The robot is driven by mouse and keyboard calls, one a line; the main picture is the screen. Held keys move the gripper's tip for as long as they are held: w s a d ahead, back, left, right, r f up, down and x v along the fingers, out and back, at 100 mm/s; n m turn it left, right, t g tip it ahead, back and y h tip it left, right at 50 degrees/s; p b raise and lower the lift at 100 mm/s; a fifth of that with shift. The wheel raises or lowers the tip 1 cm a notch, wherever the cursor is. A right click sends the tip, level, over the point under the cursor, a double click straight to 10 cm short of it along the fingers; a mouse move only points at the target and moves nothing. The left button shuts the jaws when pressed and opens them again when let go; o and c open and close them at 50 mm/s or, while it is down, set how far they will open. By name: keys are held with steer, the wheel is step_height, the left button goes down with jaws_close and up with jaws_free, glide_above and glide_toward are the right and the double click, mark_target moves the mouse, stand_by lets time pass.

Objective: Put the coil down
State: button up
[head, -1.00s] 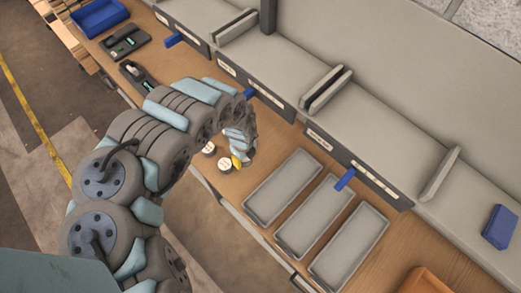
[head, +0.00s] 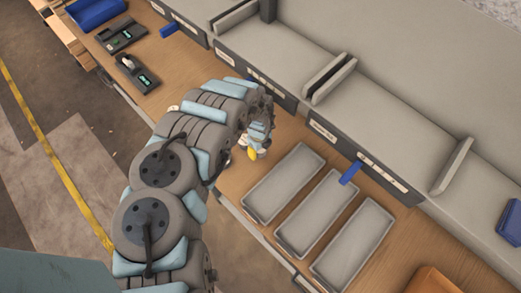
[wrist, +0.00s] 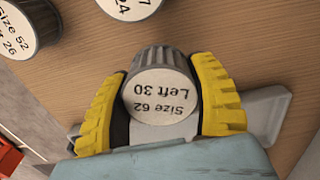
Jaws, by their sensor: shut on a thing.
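My gripper (wrist: 162,100) has two yellow ribbed fingers shut on a coil (wrist: 160,90), on either side of it. A grey tray edge (wrist: 268,104) shows behind and below the gripper; the gap between coil and tray cannot be judged. In the head view my gripper (head: 255,148) is at the upper left end of the nearest grey tray (head: 254,215), with the coil mostly hidden.
Two other labelled coils (wrist: 28,28) (wrist: 130,6) stand on the wooden bench in the wrist view. Two more grey trays (head: 284,246) (head: 318,279) lie to the right. An orange bin (head: 432,281) is at lower right. Dark grey shelf fronts (head: 370,168) run behind the bench.

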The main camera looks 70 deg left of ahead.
mark_target(260, 153)
steer(key=shift+w+a+f, duration=0.25)
steer(key=shift+w+f, duration=0.1)
steer(key=shift+w+d+f, duration=0.1)
steer(key=shift+f, duration=1.45)
steer(key=shift+f, duration=0.1)
steer(key=o, duration=1.2)
steer(key=shift+o, duration=0.2)
